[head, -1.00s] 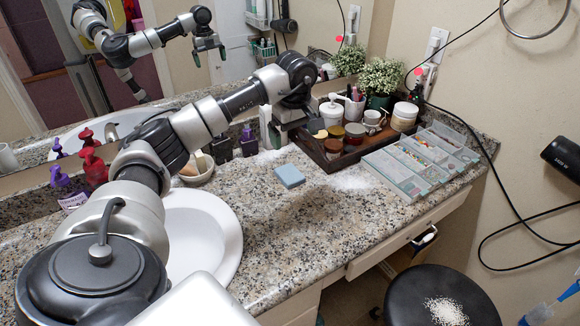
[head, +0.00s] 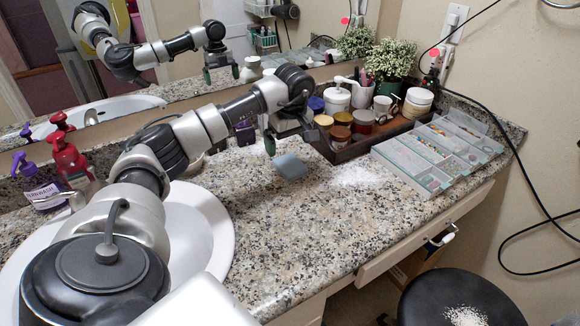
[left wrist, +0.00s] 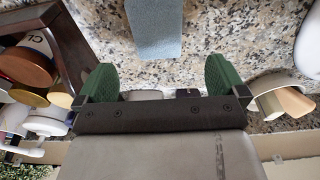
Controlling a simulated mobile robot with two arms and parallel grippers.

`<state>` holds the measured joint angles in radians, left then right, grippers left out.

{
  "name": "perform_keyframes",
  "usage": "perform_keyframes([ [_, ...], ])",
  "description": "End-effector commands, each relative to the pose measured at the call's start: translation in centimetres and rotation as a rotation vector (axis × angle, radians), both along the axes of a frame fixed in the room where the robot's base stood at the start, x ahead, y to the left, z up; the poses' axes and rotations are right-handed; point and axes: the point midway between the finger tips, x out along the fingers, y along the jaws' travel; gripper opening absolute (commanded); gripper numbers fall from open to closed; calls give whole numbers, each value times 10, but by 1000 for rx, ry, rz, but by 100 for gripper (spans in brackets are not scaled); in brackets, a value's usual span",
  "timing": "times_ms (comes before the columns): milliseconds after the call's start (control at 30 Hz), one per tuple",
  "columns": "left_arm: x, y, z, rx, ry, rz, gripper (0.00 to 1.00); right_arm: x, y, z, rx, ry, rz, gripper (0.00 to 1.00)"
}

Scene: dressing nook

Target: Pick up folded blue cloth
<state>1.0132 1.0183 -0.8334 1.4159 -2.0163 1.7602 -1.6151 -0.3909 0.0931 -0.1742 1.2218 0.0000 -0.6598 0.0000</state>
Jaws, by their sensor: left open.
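The folded blue cloth (head: 290,168) lies flat on the speckled granite counter (head: 290,230), to the right of the sink. My left gripper (head: 291,138) is open and empty, just behind and above the cloth in the head view. In the left wrist view, the cloth (left wrist: 155,28) shows at the top, beyond the two green fingertips (left wrist: 162,80) and roughly centred between them. The fingers do not touch it. My right gripper is not in view.
A dark tray (head: 345,153) with jars stands behind and right of the cloth; a clear compartment organizer (head: 410,165) is farther right. White powder (head: 362,176) lies near the cloth. The sink (head: 215,235) and a red pump bottle (head: 68,160) are at left. The counter front is clear.

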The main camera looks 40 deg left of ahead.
Motion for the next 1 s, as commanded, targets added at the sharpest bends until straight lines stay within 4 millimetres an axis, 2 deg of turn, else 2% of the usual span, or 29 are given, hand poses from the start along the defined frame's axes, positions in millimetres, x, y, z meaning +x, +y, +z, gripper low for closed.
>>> perform_keyframes([
  [33, 0, 0, -8, -1, 1, 0, 100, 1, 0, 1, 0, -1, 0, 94],
  [267, 0, 0, -25, -1, 1, -1, 100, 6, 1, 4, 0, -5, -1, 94],
  [500, 1, -3, -61, -1, 1, 1, 100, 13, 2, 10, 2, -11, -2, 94],
  [633, 2, -2, -68, 0, 0, 0, 100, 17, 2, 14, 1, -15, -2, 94],
  [833, 2, -2, -68, 0, -1, -1, 100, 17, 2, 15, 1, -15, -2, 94],
  [1000, 2, -2, -68, 0, -1, -1, 76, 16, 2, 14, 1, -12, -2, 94],
])
